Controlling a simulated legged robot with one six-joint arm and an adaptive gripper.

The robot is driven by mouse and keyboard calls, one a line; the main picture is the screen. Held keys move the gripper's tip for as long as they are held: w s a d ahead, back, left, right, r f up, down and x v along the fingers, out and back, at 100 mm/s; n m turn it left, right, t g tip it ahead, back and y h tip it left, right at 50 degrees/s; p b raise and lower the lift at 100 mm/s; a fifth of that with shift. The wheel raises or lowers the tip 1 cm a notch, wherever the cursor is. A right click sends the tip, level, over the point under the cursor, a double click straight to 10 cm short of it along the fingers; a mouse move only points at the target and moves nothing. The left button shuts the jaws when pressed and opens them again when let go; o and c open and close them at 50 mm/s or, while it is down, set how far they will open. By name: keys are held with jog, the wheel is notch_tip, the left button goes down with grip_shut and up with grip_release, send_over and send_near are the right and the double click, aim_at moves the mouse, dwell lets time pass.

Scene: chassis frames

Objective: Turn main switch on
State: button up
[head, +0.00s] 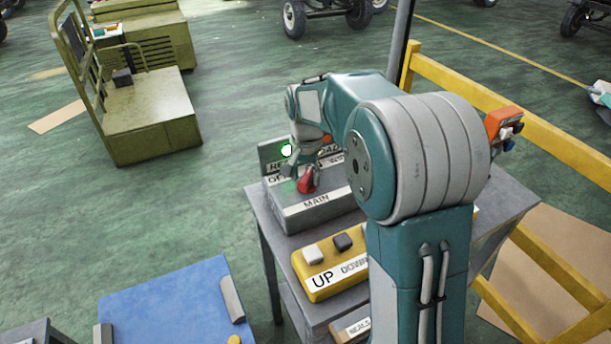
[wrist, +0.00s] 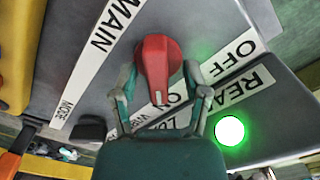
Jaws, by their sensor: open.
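The main switch is a red knob (head: 306,183) on a grey box (head: 322,212) labelled MAIN. In the wrist view the red knob (wrist: 158,60) has its narrow end towards the partly hidden ON label (wrist: 175,98), away from the OFF label (wrist: 233,55). My gripper (head: 301,170) is over the box at the knob. In the wrist view my gripper (wrist: 158,72) is open, with one finger on each side of the knob. I cannot tell whether either finger touches it. A round lamp (wrist: 229,131) glows green on the READY plate; the lamp (head: 287,150) also shows in the head view.
A yellow UP/DOWN control box (head: 326,285) stands on the grey table (head: 255,192) in front of the switch box. An orange device (head: 503,122) sits by the yellow railing (head: 550,140) at right. A blue platform (head: 165,305) is at lower left. Open green floor lies left.

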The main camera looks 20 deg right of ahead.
aim_at(305, 174)
notch_tip(305, 174, up, 12)
dwell(0.5)
jog(key=s+r+n+t, duration=0.3)
jog(key=s, duration=1)
jog(key=s+f+n+t, duration=0.1)
jog(key=s+f+n, duration=0.1)
jog(key=s, duration=0.5)
jog(key=s+f+n+t, duration=0.1)
jog(key=s+f+n, duration=0.1)
jog(key=s, duration=0.5)
jog(key=shift+f+t, duration=0.3)
jog(key=shift+f, duration=0.6)
